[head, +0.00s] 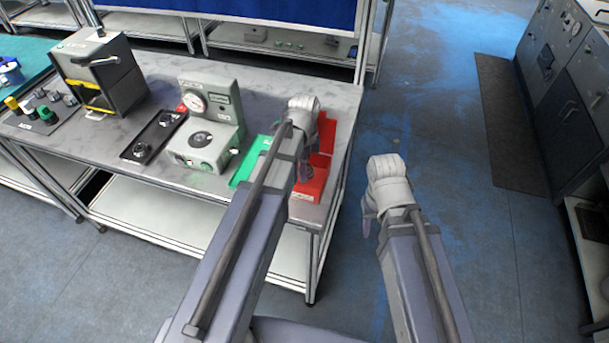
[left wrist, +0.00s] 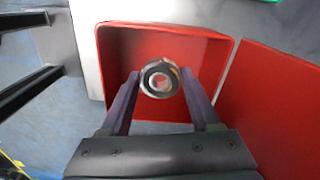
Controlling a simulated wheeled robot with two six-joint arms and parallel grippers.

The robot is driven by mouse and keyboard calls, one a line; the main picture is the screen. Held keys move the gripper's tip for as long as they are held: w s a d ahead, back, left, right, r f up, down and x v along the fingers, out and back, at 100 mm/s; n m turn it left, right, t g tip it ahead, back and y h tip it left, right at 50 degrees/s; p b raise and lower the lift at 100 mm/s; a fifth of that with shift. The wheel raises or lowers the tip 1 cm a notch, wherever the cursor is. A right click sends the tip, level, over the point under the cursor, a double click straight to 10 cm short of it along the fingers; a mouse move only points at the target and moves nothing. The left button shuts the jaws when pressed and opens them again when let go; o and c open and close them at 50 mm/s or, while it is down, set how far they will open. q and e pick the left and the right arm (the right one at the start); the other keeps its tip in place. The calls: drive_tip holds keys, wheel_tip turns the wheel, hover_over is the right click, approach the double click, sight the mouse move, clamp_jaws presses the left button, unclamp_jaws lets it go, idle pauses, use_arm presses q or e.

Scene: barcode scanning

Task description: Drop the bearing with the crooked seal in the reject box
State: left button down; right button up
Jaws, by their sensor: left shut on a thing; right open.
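My left gripper (head: 304,176) is over the red box (head: 309,188) at the table's right end. In the left wrist view, the gripper (left wrist: 160,88) is shut on a bearing (left wrist: 147,80), a dark ring with a bright metal inner ring. The bearing shows against the inside of the red box (left wrist: 200,42); its height above the floor of the box is unclear. I cannot make out its seal. In the head view my arm hides the bearing and part of the box. My right gripper (head: 369,222) is open and empty, right of the table over the floor.
A green tray (head: 243,173) lies left of the red box, partly behind my left arm. A grey-green gauge device (head: 207,125) and a black tray (head: 135,150) with bearings stand further left. A grey machine (head: 105,75) stands at the table's left.

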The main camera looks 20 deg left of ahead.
use_arm(q)
drive_tip(key=shift+f+b, duration=0.7)
drive_tip(key=shift+f, duration=0.5)
use_arm(e)
drive_tip(key=shift+f, duration=1.15)
drive_tip(key=shift+f, duration=0.1)
use_arm(q)
drive_tip(key=shift+f+b, duration=0.65)
use_arm(e)
drive_tip(key=shift+f, duration=0.55)
use_arm(q)
drive_tip(key=shift+c, duration=0.6)
unclamp_jaws()
drive_tip(key=shift+r, duration=0.1)
use_arm(e)
drive_tip(key=shift+r, duration=0.15)
use_arm(q)
wheel_tip(320, 180, up, 13)
drive_tip(key=p, duration=1.3)
drive_tip(key=s+d+n+y, duration=0.1)
drive_tip(key=s+d+n, duration=1)
drive_tip(key=s, duration=0.3)
drive_tip(key=shift+s+r+n, duration=0.15)
drive_tip(key=shift+s+n, duration=0.25)
drive_tip(key=shift+n, duration=0.4)
use_arm(e)
wheel_tip(320, 180, up, 13)
